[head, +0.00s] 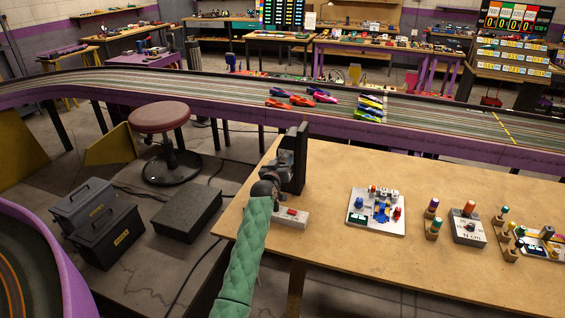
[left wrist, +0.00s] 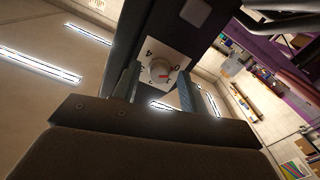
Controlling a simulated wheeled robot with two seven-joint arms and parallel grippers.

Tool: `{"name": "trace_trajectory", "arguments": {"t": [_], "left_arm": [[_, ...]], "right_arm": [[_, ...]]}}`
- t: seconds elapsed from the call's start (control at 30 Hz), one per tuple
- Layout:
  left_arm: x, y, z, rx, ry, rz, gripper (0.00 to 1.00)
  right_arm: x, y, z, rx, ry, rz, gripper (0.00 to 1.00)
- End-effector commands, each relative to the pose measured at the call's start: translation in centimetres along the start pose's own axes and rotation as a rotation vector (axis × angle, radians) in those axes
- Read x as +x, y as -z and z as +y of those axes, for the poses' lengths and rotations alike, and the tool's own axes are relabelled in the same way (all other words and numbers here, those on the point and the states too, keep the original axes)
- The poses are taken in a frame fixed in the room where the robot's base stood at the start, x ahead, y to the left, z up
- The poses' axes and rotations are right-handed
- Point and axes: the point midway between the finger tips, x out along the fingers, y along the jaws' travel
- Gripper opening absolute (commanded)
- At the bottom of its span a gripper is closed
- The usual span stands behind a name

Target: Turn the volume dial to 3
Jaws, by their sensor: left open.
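The volume dial (left wrist: 160,70) is a round pale knob with a red mark, on a white plate (left wrist: 178,58) with printed digits; a 4 and a 0 seem to show. The plate is on a dark upright box (left wrist: 195,38), which in the head view is the black upright (head: 301,150) at the table's left end. My left gripper (head: 288,160) is close beside it. In the left wrist view its two fingers (left wrist: 157,90) are open, one on each side of the knob; I cannot tell if they touch it. The head view does not show the dial face. My right gripper is not in view.
The wooden table (head: 400,260) carries a pale block with a red switch (head: 291,215) just below my left gripper. Farther right are a white board with small parts (head: 362,219) and a grey box with an orange knob (head: 468,230). A slot track (head: 230,92) runs behind.

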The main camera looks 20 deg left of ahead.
Motion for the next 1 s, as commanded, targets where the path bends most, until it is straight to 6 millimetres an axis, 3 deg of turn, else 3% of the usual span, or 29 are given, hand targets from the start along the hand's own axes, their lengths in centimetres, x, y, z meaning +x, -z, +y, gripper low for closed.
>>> {"name": "trace_trajectory", "arguments": {"t": [0.1, 0.3, 0.33, 0.67, 1.0], "left_arm": [[-0.02, 0.01, 0.0, 0.0, 0.0, 0.0, 0.41], [-0.03, 0.01, 0.0, 0.0, 0.0, 0.0, 0.02], [-0.03, 0.0, 0.0, 0.0, 0.0, 0.0, 0.0], [-0.04, 0.0, -0.06, 0.044, 0.0, 0.0, 0.0], [-0.05, 0.01, -0.1, 0.274, 0.0, 0.0, 0.0]], "right_arm": [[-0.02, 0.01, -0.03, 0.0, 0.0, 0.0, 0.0], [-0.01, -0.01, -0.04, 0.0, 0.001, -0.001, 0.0], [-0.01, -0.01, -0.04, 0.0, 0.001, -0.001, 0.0], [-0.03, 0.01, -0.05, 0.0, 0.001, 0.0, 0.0], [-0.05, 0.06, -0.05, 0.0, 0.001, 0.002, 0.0]]}}
